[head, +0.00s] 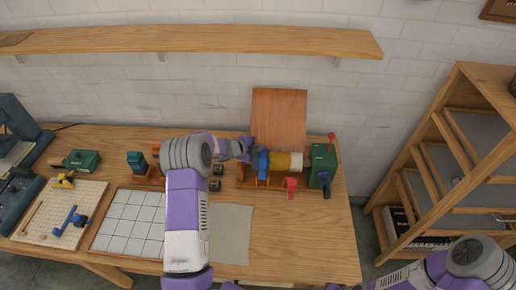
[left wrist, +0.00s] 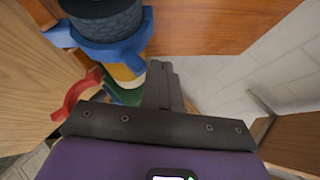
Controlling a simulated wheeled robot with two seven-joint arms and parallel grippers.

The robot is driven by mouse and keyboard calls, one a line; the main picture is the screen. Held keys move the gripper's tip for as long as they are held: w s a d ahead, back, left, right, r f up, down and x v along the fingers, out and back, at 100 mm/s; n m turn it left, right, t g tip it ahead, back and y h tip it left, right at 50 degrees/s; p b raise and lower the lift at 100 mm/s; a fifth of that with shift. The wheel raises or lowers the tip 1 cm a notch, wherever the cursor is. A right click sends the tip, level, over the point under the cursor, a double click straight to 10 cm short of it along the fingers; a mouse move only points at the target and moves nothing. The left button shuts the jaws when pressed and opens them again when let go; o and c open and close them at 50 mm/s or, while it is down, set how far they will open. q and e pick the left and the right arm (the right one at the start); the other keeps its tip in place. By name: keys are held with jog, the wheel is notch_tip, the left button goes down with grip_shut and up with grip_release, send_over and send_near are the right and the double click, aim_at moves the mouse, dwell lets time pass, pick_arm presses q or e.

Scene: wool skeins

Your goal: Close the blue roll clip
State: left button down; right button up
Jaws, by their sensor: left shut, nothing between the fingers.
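The blue roll clip (head: 263,162) sits at the left end of the yellow roll (head: 281,161) on the winder. In the left wrist view the clip (left wrist: 110,48) curves around the roll, with a tab sticking out at the left. I cannot tell whether it is fully closed. My left gripper (head: 250,149) is shut and empty at the clip's upper left. In the left wrist view its dark fingers (left wrist: 162,82) are together, just right of the clip; contact is unclear. My right arm shows at the lower right, but its gripper is outside the views.
The winder has a green box (head: 321,163), a red lever (head: 291,185) and a red-topped handle (head: 332,139). A wooden board (head: 279,112) stands behind. A grey mat (head: 232,232) lies in front; bare tabletop (head: 300,240) is right of it. A shelf (head: 200,38) hangs above.

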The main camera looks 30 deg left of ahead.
pick_arm(q)
jog(key=a+r+p, duration=0.4)
jog(key=a+r, duration=0.4)
jog(key=r, duration=0.3)
jog(key=shift+s+a, duration=0.15)
jog(key=shift+s, duration=0.05)
